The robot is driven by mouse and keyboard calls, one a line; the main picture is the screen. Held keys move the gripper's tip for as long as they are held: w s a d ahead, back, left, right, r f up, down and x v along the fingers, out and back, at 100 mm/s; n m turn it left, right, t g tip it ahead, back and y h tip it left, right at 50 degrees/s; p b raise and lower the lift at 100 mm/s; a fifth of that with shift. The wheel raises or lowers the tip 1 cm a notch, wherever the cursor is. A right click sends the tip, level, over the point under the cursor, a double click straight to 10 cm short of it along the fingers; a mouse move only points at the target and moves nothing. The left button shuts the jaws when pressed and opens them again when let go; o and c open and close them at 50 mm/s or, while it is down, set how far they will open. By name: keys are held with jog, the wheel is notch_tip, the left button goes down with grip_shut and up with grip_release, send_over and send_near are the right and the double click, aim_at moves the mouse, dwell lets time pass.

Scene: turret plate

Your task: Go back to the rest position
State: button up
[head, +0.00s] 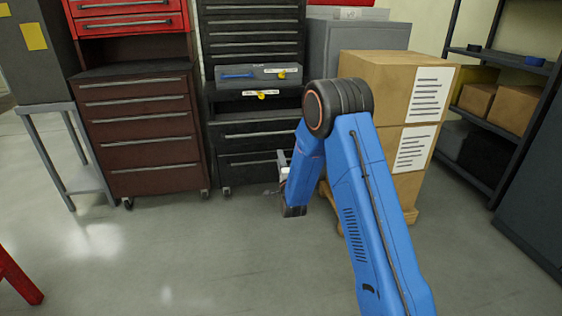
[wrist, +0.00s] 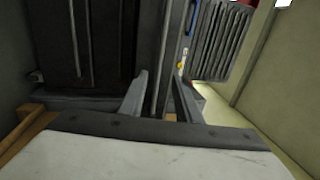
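My gripper shows at the end of my blue arm in the head view (head: 283,160), low in front of the dark drawer cabinet (head: 258,140). It is partly hidden by my own wrist. In the wrist view my gripper (wrist: 160,96) has its two fingers apart, with nothing seen between them. The grey surface on the cabinet (head: 262,74) carries a blue long object (head: 238,76) and a small yellow piece (head: 282,75). Another yellow piece (head: 261,95) is on the front just below. My gripper is apart from these.
Stacked cardboard boxes (head: 388,85) on a wooden pallet stand close to the right of my arm. A brown drawer cabinet (head: 142,130) and a grey stand (head: 48,108) are to the left. Dark shelves (head: 497,65) stand at right. The floor at front left is largely clear.

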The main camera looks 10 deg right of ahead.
jog(key=s+d+r+n+g, duration=0.4)
jog(key=s+r+n+g, duration=0.35)
jog(key=s+r, duration=0.9)
jog(key=s+d+f+n+g, duration=0.1)
jog(key=s+n+g, duration=0.3)
jog(key=s, duration=1.8)
jog(key=s+d+f+n+g, duration=0.2)
jog(key=s+d+n+g, duration=0.2)
jog(key=s, duration=1.9)
jog(key=shift+s+d+n, duration=0.15)
jog(key=shift+d+n, duration=0.05)
jog(key=shift+n, duration=1.05)
jog(key=shift+d+f, duration=0.1)
